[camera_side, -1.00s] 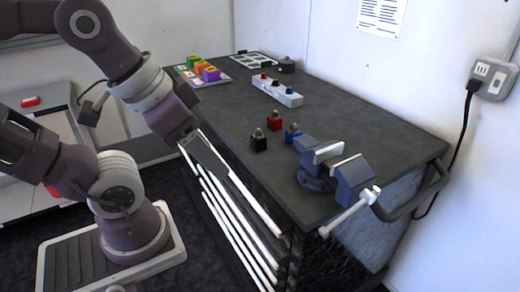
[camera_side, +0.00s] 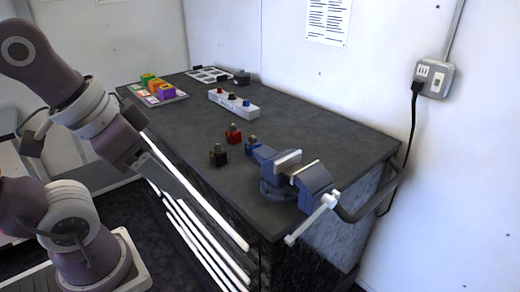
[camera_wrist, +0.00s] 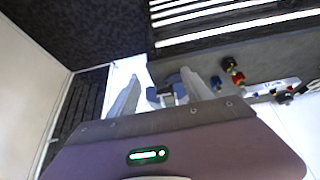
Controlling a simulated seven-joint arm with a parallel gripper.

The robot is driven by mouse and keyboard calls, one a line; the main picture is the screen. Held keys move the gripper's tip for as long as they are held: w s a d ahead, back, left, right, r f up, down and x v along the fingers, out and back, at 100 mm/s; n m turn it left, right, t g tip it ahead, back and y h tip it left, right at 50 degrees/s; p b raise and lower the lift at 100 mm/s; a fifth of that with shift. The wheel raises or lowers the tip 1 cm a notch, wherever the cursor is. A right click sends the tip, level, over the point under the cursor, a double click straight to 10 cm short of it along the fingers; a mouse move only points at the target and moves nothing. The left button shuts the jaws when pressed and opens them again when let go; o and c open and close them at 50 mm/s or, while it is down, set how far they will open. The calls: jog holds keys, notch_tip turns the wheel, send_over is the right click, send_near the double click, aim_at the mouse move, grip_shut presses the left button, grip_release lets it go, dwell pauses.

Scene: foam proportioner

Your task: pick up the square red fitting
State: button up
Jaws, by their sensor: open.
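The square red fitting (camera_side: 233,134) stands upright on the dark bench top, with a brass-coloured top. It also shows small in the wrist view (camera_wrist: 238,77), just right of the fingers. A black fitting (camera_side: 218,155) stands in front of it and a blue fitting (camera_side: 252,145) to its right, partly behind the vise. My gripper (camera_wrist: 172,84) is open and empty, its two fingers spread in the wrist view. In the side view my gripper (camera_side: 178,188) is at the front of the bench, left of the fittings and apart from them.
A blue-grey vise (camera_side: 286,178) is fixed at the bench's right end. A white block (camera_side: 233,103) with coloured fittings stands behind the red one. A tray with coloured blocks (camera_side: 158,90) lies at the far left. The bench top (camera_side: 170,125) is clear left of the fittings.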

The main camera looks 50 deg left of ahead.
jog(key=shift+o, duration=0.4)
jog(key=w+a+r+n, duration=0.1)
jog(key=w+a+n, duration=0.2)
jog(key=w+n, duration=0.35)
jog(key=w+a+r+n, duration=0.2)
jog(key=w+n, duration=0.4)
jog(key=w, duration=0.2)
jog(key=n+g, duration=0.1)
jog(key=n, duration=2.3)
send_over(230, 130)
jog(key=s, duration=0.3)
jog(key=f, duration=1.6)
jog(key=shift+d, duration=0.4)
jog(key=x, duration=0.6)
jog(key=shift+w+a+f, duration=0.1)
jog(key=shift+w+f, duration=0.05)
jog(key=shift+w, duration=0.3)
jog(key=shift+w+f, duration=0.1)
jog(key=shift+f, duration=0.15)
jog(key=shift+r, duration=0.1)
grip_shut()
